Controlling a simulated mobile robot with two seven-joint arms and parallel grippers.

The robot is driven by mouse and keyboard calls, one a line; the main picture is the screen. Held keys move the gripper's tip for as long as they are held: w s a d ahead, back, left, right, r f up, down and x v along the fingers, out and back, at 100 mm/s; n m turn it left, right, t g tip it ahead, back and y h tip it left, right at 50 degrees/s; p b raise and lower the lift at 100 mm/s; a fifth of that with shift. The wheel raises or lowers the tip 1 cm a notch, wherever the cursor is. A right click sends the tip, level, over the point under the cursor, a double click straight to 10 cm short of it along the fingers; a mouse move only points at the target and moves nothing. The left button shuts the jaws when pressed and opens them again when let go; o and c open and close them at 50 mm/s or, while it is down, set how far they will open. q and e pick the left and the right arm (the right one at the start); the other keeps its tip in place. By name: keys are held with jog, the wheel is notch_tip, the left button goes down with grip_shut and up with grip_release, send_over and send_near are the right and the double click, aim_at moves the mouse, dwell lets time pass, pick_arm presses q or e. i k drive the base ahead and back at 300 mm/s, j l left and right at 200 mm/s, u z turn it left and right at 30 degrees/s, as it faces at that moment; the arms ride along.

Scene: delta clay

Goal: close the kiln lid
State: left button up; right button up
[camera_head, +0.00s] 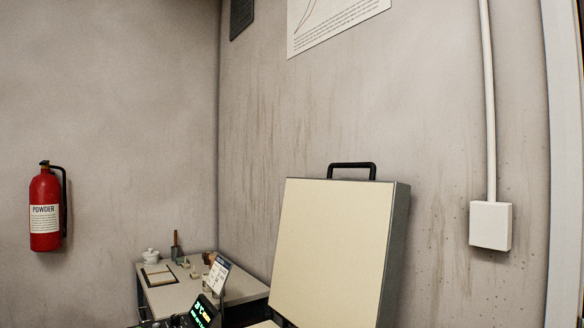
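The kiln lid (333,249) stands raised and tilted back a little, close to the wall. Its pale cream inner face is toward me and its side is grey. A black handle (351,167) sits on its top edge. The kiln body is almost wholly below the bottom edge of the picture; only a small pale part shows at the lid's lower left. Neither of my grippers is in view.
A small table (245,284) left of the lid holds a white pot (150,255), a tray and small items. A dark control box with a lit display (205,311) is at the bottom. A red fire extinguisher (46,208) and a white wall box (490,225) hang on the walls.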

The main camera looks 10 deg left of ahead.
aim_at(338, 258)
jog(key=i+l+u, duration=0.15)
jog(key=u, duration=0.2)
jog(key=i+l+u, duration=0.1)
jog(key=u, duration=0.3)
jog(key=l+u, duration=0.35)
jog(key=i+j, duration=0.05)
